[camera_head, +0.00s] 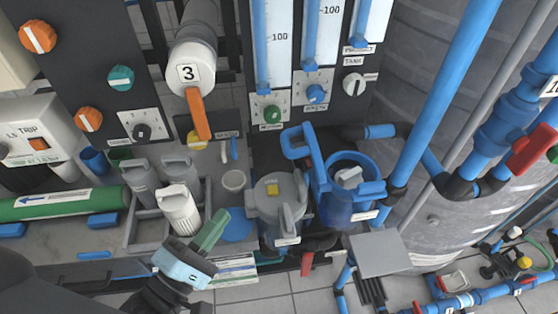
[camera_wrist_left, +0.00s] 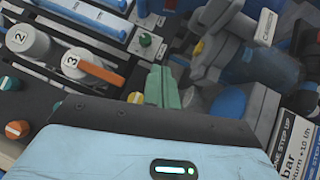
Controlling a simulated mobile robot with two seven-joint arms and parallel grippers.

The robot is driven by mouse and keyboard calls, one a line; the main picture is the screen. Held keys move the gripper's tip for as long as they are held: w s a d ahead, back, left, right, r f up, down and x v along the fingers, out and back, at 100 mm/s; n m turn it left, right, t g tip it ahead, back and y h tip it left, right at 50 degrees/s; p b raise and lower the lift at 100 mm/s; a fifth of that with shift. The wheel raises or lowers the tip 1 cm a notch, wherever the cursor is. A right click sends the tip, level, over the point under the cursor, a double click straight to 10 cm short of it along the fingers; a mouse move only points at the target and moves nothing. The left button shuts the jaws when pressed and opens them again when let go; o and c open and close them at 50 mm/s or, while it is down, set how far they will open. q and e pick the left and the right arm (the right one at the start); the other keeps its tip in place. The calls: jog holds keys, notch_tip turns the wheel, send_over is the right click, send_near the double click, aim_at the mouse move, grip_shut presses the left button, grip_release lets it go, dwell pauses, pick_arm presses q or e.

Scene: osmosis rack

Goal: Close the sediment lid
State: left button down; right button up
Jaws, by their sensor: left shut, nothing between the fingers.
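A blue filter housing (camera_head: 338,208) stands right of the middle in the head view. Its top is open, with a white piece (camera_head: 348,177) inside. A blue lid with a looped handle (camera_head: 300,143) stands raised at its left side; the label is too small to read, so I cannot confirm it is the sediment one. My left gripper (camera_head: 212,230) has green fingers, shut and empty, left of and apart from the housings. The fingers also show in the left wrist view (camera_wrist_left: 161,86). My right gripper is not in view.
A grey housing (camera_head: 268,215) with a yellow square on top stands between my left gripper and the blue housing. Grey and white canisters (camera_head: 180,212) stand in a rack at left. A blue pipe (camera_head: 440,90) runs down at right; a control panel stands behind.

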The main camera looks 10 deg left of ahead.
aim_at(301, 156)
pick_arm(q)
jog(key=r, duration=0.1)
jog(key=r+n+t, duration=0.1)
jog(key=shift+w+r+n+h+b, duration=0.2)
jog(key=shift+r+n+h+b, duration=0.1)
jog(key=shift+r+h+b, duration=0.1)
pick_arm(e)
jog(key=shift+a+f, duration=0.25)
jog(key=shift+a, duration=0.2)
pick_arm(q)
jog(key=s+d+r+p+x, duration=0.1)
jog(key=d+p+x, duration=0.1)
jog(key=x, duration=1)
jog(key=shift+w+d, duration=0.15)
jog(key=shift+d, duration=0.05)
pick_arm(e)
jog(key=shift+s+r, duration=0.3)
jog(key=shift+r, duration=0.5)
